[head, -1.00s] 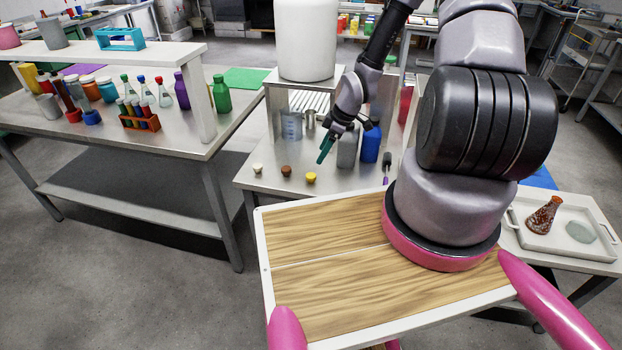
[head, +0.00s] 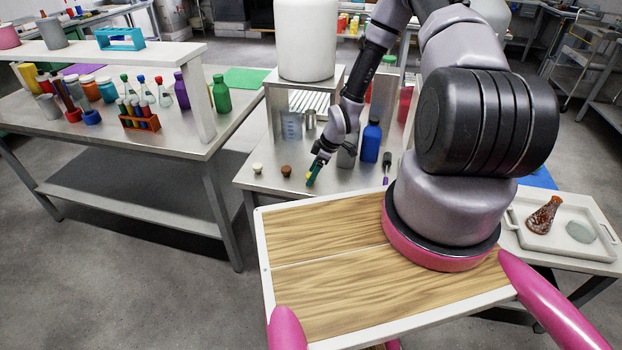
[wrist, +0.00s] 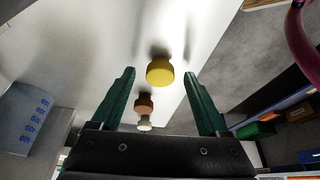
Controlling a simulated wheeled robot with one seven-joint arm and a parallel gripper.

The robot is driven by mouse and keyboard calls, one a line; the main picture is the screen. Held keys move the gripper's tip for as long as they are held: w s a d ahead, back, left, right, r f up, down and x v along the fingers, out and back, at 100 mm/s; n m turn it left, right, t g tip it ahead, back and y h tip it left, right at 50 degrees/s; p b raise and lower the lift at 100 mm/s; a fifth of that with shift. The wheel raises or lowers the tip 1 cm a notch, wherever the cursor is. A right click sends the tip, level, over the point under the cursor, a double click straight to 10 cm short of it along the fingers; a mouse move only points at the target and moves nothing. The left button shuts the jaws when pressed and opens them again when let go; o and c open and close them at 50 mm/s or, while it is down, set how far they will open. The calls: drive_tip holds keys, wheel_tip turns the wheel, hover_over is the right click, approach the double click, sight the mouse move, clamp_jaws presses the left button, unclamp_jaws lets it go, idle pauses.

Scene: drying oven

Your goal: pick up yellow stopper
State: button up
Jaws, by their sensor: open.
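The yellow stopper (wrist: 160,71) stands on the metal table between the tips of my open green fingers in the wrist view. In the head view my gripper (head: 312,175) is lowered over it and hides most of it; only a small yellow edge (head: 307,177) shows. In the wrist view my gripper (wrist: 160,92) is empty, with a gap on both sides of the stopper. Whether the fingers touch the table cannot be told.
A brown stopper (head: 287,170) and a white stopper (head: 257,168) stand in a row to the left. A blue bottle (head: 371,142), a grey bottle (head: 347,156) and a clear beaker (head: 291,125) stand behind. The table's front edge is close.

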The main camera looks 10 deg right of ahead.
clamp_jaws()
drive_tip(key=shift+r, duration=0.1)
